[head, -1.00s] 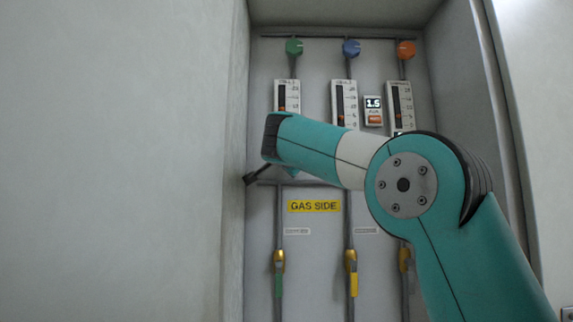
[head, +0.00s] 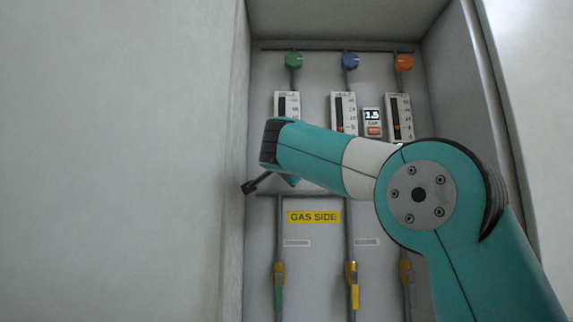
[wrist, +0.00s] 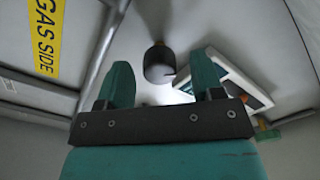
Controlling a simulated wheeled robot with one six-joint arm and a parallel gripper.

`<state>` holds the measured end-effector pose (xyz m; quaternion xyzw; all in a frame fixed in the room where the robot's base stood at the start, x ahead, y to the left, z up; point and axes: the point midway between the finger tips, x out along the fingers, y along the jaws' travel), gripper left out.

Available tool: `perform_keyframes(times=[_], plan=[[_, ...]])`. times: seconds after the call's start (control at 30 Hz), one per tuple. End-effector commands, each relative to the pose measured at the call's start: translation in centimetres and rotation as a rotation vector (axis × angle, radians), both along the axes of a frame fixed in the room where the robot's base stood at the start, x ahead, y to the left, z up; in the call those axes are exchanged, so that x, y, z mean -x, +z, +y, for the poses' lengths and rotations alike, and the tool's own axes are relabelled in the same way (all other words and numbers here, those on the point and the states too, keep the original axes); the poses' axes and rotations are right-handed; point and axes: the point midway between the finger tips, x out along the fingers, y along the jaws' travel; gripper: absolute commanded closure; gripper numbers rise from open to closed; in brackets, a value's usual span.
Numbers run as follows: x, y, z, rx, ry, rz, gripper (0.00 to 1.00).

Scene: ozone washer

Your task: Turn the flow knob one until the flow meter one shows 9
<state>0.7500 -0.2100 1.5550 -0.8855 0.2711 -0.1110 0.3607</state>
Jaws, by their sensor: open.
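In the wrist view, a dark round knob (wrist: 158,64) sticks out from the pale panel. My gripper (wrist: 162,58) is open, with its two teal fingers on either side of the knob in the picture. I cannot tell whether they touch it. A white-framed flow meter (wrist: 222,68) lies just right of the knob, partly behind a finger; its reading cannot be made out. In the head view, the left flow meter (head: 287,103) shows only its upper part, the rest being behind my wrist. The knob and my fingertips are hidden there.
Green (head: 293,61), blue (head: 350,61) and orange (head: 404,63) knobs sit above. Two more meters (head: 344,112) (head: 392,108) and a small display reading 1.5 (head: 372,115) are right of the left meter. A yellow GAS SIDE label (head: 314,217) is below. Cabinet walls flank the panel.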

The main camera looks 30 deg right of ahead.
Motion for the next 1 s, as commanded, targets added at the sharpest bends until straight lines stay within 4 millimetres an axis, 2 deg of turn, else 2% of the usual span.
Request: perform_keyframes(times=[0.3, 0.5, 0.7, 1.0], plan=[[6.7, -0.4, 4.8, -0.002, 0.010, -0.003, 0.39], [10.4, -0.2, 7.2, -0.003, 0.008, -0.002, 0.39], [12.3, -0.1, 8.4, 0.000, 0.004, 0.001, 0.39], [12.8, -0.1, 8.6, 0.000, -0.001, 0.001, 0.39]])
